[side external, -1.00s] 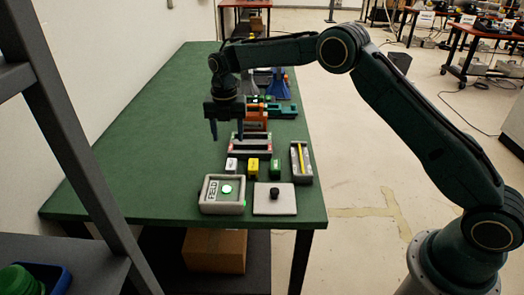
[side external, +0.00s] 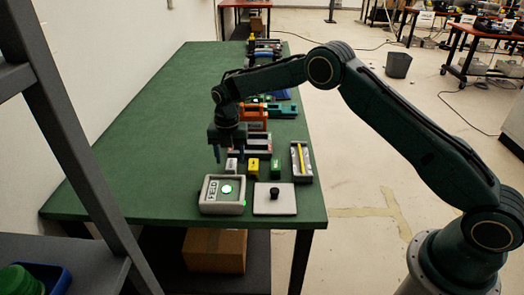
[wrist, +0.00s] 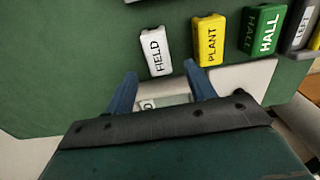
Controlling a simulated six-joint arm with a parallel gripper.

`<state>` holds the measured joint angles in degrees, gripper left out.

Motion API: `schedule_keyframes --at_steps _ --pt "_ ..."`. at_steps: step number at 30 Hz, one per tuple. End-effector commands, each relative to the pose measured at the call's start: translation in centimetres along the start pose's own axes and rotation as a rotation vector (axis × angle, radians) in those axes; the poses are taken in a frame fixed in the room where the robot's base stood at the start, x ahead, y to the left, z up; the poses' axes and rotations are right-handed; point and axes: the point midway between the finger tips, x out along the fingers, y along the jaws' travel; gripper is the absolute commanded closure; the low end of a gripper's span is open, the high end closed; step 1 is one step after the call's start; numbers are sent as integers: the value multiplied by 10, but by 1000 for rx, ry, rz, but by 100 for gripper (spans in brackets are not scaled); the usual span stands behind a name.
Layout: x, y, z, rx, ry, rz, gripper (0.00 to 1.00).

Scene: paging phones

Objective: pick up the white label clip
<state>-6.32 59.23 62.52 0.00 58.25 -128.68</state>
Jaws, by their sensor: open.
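The white label clip (side external: 232,165), marked FIELD, lies on the green table at the left end of a row of clips. In the wrist view the white clip (wrist: 156,51) is just beyond my fingertips, ahead of the gap between them. My gripper (side external: 229,158) is open and empty, above the table close to the white clip. In the wrist view my gripper's (wrist: 160,70) two blue fingers stand apart with nothing between them.
A yellow PLANT clip (wrist: 209,40) and a green HALL clip (wrist: 263,30) lie to the right of the white one. A grey FIELD box (side external: 222,207) with a lit green button and a plate with a black knob (side external: 274,199) are nearer the table's front edge. The table's left side is clear.

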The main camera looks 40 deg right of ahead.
Motion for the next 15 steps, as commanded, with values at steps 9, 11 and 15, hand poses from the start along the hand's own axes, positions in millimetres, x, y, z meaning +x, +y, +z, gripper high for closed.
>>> schedule_keyframes --at_steps 9,11,15 --pt "34 0 0 0 1 -1 45" --pt "40 0 0 0 1 -2 45" --pt "48 1 0 0 0 0 45"
